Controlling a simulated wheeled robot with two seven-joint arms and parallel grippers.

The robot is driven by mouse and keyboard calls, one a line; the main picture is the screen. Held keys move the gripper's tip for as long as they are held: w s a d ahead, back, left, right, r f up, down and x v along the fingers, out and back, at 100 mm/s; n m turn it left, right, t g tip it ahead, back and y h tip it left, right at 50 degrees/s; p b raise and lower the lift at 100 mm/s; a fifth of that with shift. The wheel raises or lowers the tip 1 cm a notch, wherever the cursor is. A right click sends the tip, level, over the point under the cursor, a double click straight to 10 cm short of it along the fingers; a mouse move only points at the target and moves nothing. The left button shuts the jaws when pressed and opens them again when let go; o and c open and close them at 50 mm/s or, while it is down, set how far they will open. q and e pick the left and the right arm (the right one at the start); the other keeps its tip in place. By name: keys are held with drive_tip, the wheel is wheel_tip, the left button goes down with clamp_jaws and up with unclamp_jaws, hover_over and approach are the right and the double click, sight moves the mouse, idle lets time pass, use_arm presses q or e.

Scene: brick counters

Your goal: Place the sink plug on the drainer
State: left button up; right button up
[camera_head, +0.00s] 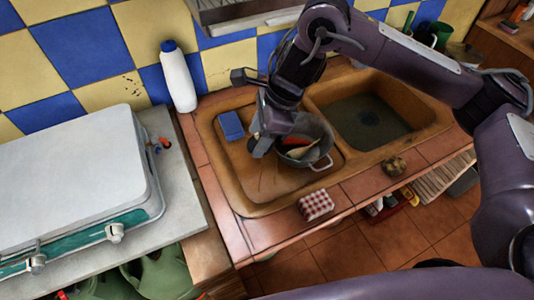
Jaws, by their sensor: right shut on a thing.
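My right gripper (262,142) reaches down over the brown drainer (262,192), the shallow left part of the sink unit. It is shut on a small dark thing that looks like the sink plug; the fingers and wrist hide most of it. The gripper is just left of a grey metal pot (318,133) on the drainer, and I cannot tell whether they touch. My left gripper is not in view.
The pot holds vegetables. A blue sponge (230,125) lies at the drainer's left. The sink basin (370,115) is to the right. A white bottle (178,78) stands behind. A checked block (315,205) and a brownish lump (394,166) sit along the front edge. A stove (75,180) is at left.

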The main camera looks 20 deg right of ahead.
hover_over(256, 187)
drive_tip(key=d, duration=0.1)
drive_tip(key=f, duration=1.3)
drive_tip(key=shift+s+d+f, duration=0.15)
drive_tip(key=shift+d, duration=0.05)
drive_tip(key=shift+f+p, duration=0.35)
drive_tip(key=shift+f, duration=2.3)
drive_tip(key=o, duration=1)
drive_tip(key=shift+r, duration=0.1)
drive_tip(key=b+v, duration=0.1)
drive_tip(key=v, duration=1.1)
